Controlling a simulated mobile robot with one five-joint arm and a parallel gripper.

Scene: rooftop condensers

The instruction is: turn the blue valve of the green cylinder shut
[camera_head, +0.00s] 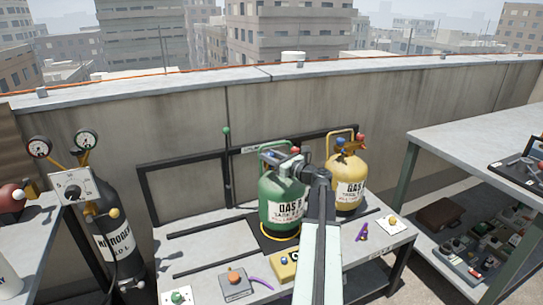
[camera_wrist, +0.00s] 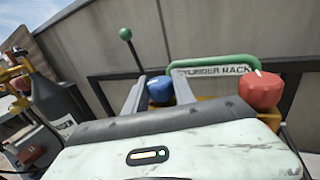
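The green cylinder (camera_head: 282,204) stands upright on the low grey bench. Its blue valve (camera_wrist: 160,89) shows in the wrist view, between the two fingers of my gripper (camera_wrist: 159,90). The fingers are apart, one on each side of the knob, and I see no firm contact. A red valve (camera_wrist: 261,90) is to the right of them, and the green handle (camera_wrist: 214,62) arches behind. In the head view my gripper (camera_head: 281,160) is at the cylinder's top and covers much of it; the red valve is hidden there.
A yellow cylinder (camera_head: 347,184) with its own blue and red knobs stands close on the right. A dark rack frame (camera_head: 185,170) is behind. A grey nitrogen cylinder (camera_head: 112,240) with gauges is at left. A grey box with an orange knob (camera_head: 234,284) lies in front.

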